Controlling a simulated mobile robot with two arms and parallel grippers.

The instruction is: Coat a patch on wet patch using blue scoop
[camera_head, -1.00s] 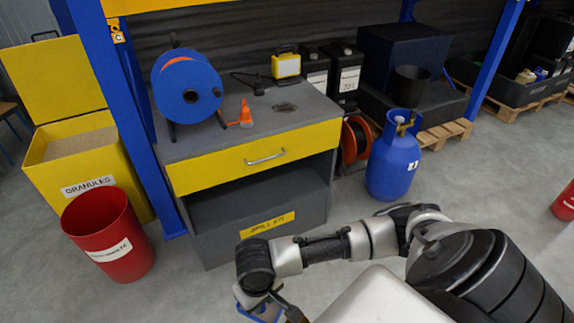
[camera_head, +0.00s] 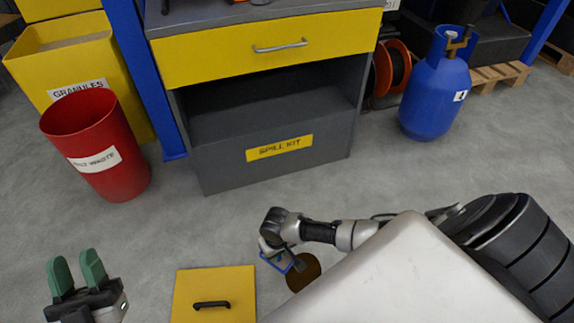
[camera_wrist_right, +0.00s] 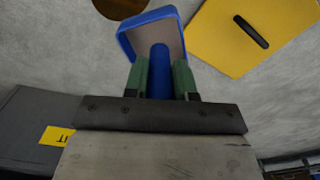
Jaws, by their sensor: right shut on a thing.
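The blue scoop (camera_wrist_right: 127,45) is held by its handle in my right gripper (camera_wrist_right: 161,75), whose green fingers are shut on either side of it. The scoop's inside looks grey-brown; I cannot tell whether that is granules. The scoop also shows small in the head view (camera_head: 277,263). The wet patch (camera_head: 304,273) is a brown round spot on the floor, just right of the scoop in the head view. It is cut off at the top of the wrist view (camera_wrist_right: 118,7). My left gripper (camera_head: 77,264) is open and empty, low at the left.
A yellow panel (camera_head: 187,296) with a black handle lies on the floor beside the patch. A red waste bin (camera_head: 110,178), an open yellow granules box (camera_head: 110,55) and a grey spill-kit cabinet (camera_head: 225,176) stand behind. A blue gas cylinder (camera_head: 432,100) stands right. Floor between is clear.

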